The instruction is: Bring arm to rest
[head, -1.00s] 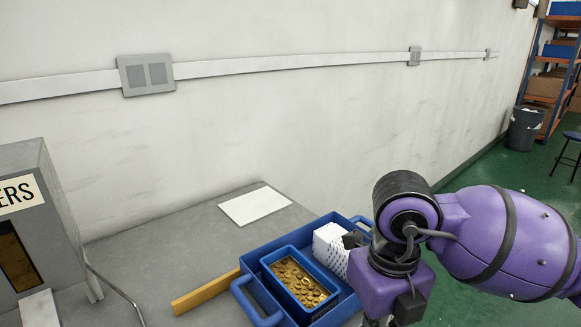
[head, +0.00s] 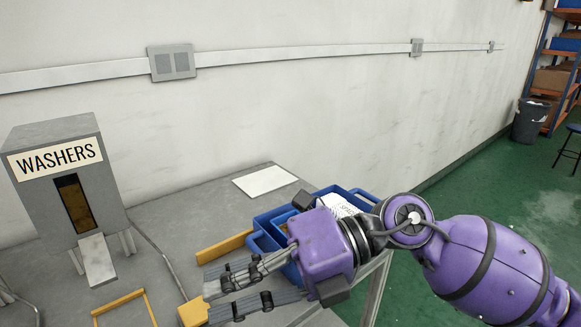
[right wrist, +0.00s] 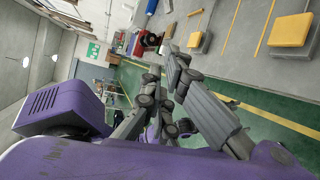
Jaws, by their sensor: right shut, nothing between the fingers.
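My right arm, purple with black bands, reaches in from the right in the head view. Its gripper (head: 212,288) points left above the grey bench (head: 215,215); it is shut with nothing between the fingers. The grey fingers also show in the right wrist view (right wrist: 168,72). My left gripper is not in view.
A grey WASHERS dispenser (head: 62,180) stands at the left. A blue tray (head: 262,242) sits behind my right wrist, partly hidden. A yellow block (head: 193,312) lies near the fingertips. A yellow bar (head: 222,246) and white sheet (head: 265,180) lie behind.

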